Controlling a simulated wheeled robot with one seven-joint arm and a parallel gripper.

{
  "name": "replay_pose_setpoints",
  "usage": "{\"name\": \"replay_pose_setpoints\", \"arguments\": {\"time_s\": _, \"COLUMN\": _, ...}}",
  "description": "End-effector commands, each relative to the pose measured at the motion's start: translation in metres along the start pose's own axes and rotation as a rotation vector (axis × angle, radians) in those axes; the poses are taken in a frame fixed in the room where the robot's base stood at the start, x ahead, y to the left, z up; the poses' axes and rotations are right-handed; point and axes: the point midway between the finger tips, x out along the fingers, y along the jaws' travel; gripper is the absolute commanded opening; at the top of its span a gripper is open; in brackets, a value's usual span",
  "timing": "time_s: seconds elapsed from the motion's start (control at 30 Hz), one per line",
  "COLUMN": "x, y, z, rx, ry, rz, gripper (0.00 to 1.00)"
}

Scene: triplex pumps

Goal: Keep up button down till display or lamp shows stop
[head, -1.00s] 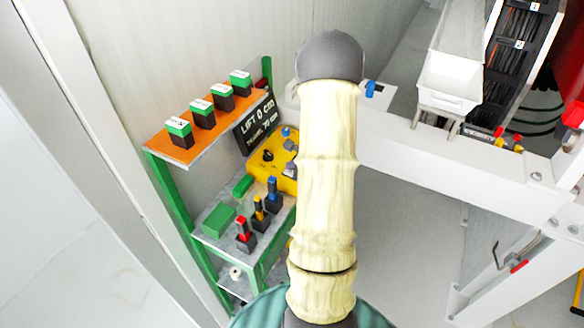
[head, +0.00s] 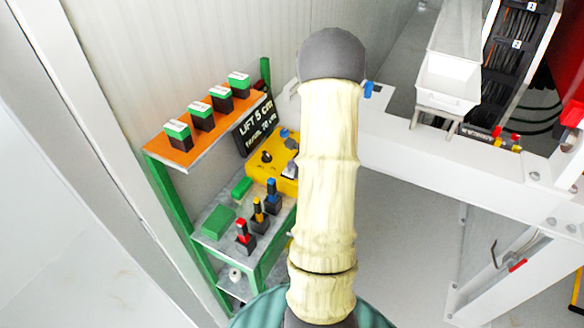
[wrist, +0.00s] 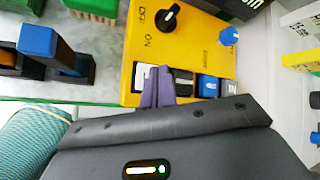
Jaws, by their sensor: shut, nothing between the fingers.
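The yellow control box (wrist: 195,45) fills the upper middle of the wrist view, with a black OFF/ON knob (wrist: 168,17) and a row of buttons along its near edge. A white button (wrist: 143,78), a black one (wrist: 181,82) and a blue one (wrist: 208,86) show there. My gripper (wrist: 158,72) is shut and empty, its purple fingertips at the row between the white and black buttons. I cannot tell which button is the up button; the contact point is hidden. In the head view, the black display (head: 255,125) reads "LIFT 5 cm", with a smaller line below.
Several green-topped blocks (head: 200,117) stand on the orange shelf (head: 168,152). Red, yellow and blue levers (head: 257,212) stand on the grey shelf beside the yellow box. A white beam (head: 420,155) runs to the right, with a white bin (head: 448,85) above it.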

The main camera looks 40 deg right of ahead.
Motion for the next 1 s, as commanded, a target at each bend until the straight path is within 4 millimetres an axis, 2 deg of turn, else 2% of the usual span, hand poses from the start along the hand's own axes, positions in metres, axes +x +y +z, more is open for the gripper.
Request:
{"name": "replay_pose_setpoints", "arguments": {"time_s": 0.2, "x": -0.004, "y": -0.003, "z": 0.011, "rx": -0.008, "ry": -0.007, "rz": 0.006, "gripper": 0.0}}
{"name": "replay_pose_setpoints", "arguments": {"time_s": 0.57, "x": -0.009, "y": -0.007, "z": 0.005, "rx": 0.003, "ry": 0.001, "rz": -0.003, "gripper": 0.0}}
{"name": "replay_pose_setpoints", "arguments": {"time_s": 1.0, "x": -0.035, "y": -0.025, "z": 0.022, "rx": 0.004, "ry": 0.002, "rz": -0.005, "gripper": 0.0}}
